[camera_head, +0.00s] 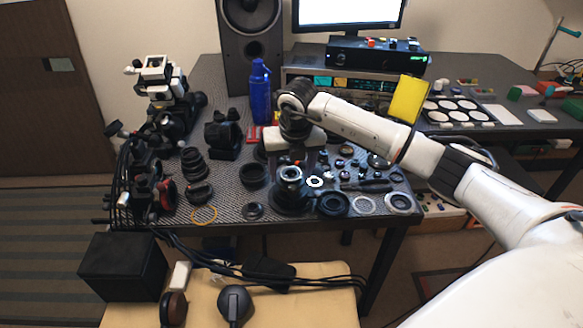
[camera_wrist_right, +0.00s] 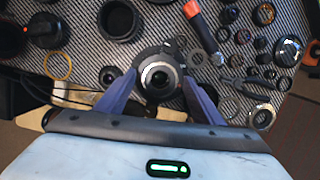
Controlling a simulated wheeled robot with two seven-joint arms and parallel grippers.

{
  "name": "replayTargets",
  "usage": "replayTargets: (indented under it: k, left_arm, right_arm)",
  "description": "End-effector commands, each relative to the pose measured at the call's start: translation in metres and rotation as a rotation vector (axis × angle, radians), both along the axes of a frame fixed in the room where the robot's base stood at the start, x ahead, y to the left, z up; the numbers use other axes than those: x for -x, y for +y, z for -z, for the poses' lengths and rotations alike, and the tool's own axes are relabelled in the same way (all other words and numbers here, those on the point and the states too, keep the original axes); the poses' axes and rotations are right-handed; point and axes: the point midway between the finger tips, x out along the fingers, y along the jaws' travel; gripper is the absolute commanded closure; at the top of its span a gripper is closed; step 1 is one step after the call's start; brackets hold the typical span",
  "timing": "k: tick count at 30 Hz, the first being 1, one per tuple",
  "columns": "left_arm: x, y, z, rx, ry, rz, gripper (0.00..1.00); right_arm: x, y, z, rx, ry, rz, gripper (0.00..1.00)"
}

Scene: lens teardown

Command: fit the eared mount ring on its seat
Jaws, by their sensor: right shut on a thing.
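My right gripper (camera_head: 291,165) is over the front middle of the workbench. In the right wrist view its two purple-grey fingers (camera_wrist_right: 160,80) are shut on a round part, which I take to be the eared mount ring (camera_wrist_right: 147,76). The ring is dark with a pale inner rim, and its ears are not clear. It is right at the top of the dark lens body (camera_head: 291,201), which stands upright on the bench. I cannot tell whether the ring touches its seat, which is hidden under it. My left gripper is not in view.
Several loose rings and small parts lie to the right, including a pale ring (camera_head: 363,205). An orange-handled screwdriver (camera_wrist_right: 200,25) lies close to the lens. A black lens cup (camera_head: 253,175) and a thin yellow ring (camera_head: 205,215) are to the left. A blue bottle (camera_head: 260,92) stands behind.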

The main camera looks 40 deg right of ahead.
Motion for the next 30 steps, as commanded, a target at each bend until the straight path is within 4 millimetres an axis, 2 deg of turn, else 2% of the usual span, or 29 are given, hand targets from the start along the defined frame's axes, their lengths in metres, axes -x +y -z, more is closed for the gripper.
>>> replayTargets:
  k: [3, 15, 30]
  left_arm:
    - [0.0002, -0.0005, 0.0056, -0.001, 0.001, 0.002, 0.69]
    - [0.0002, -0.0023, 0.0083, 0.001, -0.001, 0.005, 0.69]
    - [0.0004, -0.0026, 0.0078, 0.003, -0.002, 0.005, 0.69]
  right_arm:
    - [-0.0001, -0.0003, 0.0081, 0.000, 0.000, 0.001, 0.62]
    - [-0.0009, -0.0010, 0.0147, 0.001, 0.000, 0.001, 0.62]
    - [-0.0012, -0.0010, 0.0142, 0.000, -0.001, 0.000, 0.62]
